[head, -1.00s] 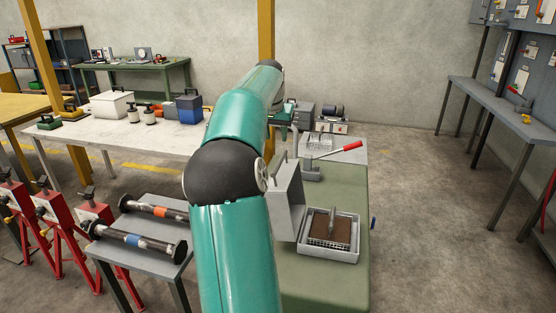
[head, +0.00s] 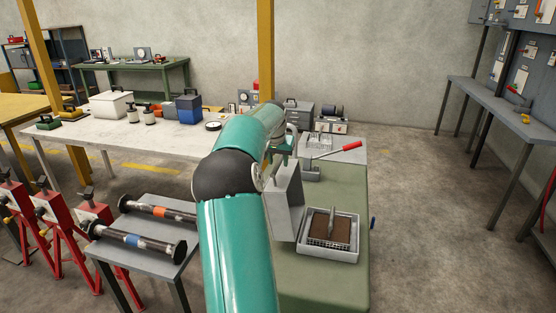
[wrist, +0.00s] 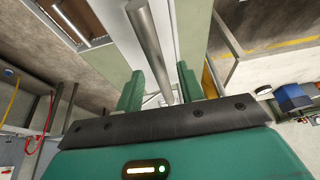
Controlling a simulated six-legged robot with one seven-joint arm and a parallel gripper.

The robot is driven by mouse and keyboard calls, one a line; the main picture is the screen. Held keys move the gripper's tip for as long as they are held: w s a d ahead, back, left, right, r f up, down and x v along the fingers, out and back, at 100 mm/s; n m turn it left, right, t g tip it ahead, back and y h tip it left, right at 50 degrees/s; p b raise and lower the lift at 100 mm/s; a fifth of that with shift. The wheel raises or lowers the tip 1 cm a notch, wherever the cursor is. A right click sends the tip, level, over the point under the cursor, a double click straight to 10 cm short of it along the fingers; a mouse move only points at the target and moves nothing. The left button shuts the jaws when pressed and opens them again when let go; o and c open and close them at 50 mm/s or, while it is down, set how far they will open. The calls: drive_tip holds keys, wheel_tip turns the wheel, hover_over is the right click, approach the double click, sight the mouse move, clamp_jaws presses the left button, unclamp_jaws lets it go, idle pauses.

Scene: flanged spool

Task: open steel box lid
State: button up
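The steel box (head: 327,254) is an open grey tray on the green bench, with a brown block and an upright grey piece inside. Its lid (head: 286,204) stands steeply upright on the box's left side, its lower left partly hidden by my arm. My gripper (wrist: 159,80) is at the lid's top in the head view, where its fingertips are hard to make out. In the wrist view, its two green fingers are apart, with a grey rod (wrist: 150,40), seemingly the lid's handle, running between them. I see gaps beside the rod, so contact is not clear.
A red-handled tool (head: 345,147) lies on the grey surface behind the box. A grey stand (head: 150,230) with two dark-ended spools is to the left. A long white table (head: 100,140) is behind it. The floor to the right of the green bench is clear.

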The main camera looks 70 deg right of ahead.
clamp_jaws()
drive_tip(key=s+d+r+t, duration=0.1)
drive_tip(key=s+t, duration=0.1)
drive_tip(key=s, duration=0.8)
drive_tip(key=shift+s+d+r+m+t, duration=0.15)
drive_tip(key=shift+s+d+m+t, duration=0.15)
drive_tip(key=shift+s+d, duration=0.05)
unclamp_jaws()
drive_tip(key=shift+r, duration=0.1)
drive_tip(key=v, duration=1.3)
drive_tip(key=shift+r, duration=0.35)
drive_tip(key=shift+s, duration=0.15)
